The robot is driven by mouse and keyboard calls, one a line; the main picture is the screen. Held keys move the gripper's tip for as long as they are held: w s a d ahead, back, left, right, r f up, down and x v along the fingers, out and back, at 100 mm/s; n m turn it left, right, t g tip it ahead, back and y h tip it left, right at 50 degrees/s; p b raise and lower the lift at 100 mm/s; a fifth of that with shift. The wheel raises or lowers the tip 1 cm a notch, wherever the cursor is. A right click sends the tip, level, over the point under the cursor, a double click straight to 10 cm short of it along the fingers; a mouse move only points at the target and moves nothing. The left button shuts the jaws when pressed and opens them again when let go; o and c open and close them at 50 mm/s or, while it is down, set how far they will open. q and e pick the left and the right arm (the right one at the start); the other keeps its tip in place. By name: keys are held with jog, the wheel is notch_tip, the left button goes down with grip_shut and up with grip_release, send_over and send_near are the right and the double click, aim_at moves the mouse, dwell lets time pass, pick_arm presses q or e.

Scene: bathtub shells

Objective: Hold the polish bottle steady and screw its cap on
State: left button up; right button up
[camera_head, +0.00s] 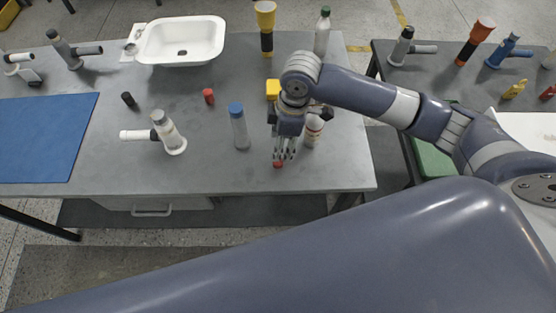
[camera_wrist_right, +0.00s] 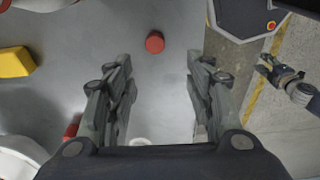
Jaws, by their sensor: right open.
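The polish bottle appears to be the white bottle with red-brown markings (camera_head: 313,130), standing upright just right of my right gripper (camera_head: 284,155). The gripper partly hides its top. A small round red cap (camera_head: 278,164) lies on the table near its front edge, at the fingertips in the head view. In the right wrist view the cap (camera_wrist_right: 154,42) shows between and beyond the open fingers, with nothing gripped. That view also shows a small dark gripper at the right edge, apparently my left one (camera_wrist_right: 285,80); its jaw state is unclear.
A blue-capped grey bottle (camera_head: 239,128) stands left of my right gripper, and a yellow block (camera_head: 272,89) sits behind it. A white pipe fitting (camera_head: 168,134), another red cap (camera_head: 208,96) and a white basin (camera_head: 181,41) are farther left and back. The front edge is close.

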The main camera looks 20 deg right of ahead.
jog(key=shift+w+d+r, duration=0.25)
jog(key=shift+d, duration=0.2)
send_over(281, 162)
jog(key=shift+w+f+p, duration=0.15)
jog(key=shift+f+p, duration=0.25)
jog(key=shift+f, duration=2.4)
jog(key=shift+f, duration=0.3)
jog(key=f+p, duration=0.1)
jog(key=f, duration=0.2)
jog(key=shift+w+a+f+p, duration=0.1)
jog(key=shift+a+f+p, duration=0.1)
jog(key=shift+p, duration=0.1)
jog(key=shift+f, duration=0.6)
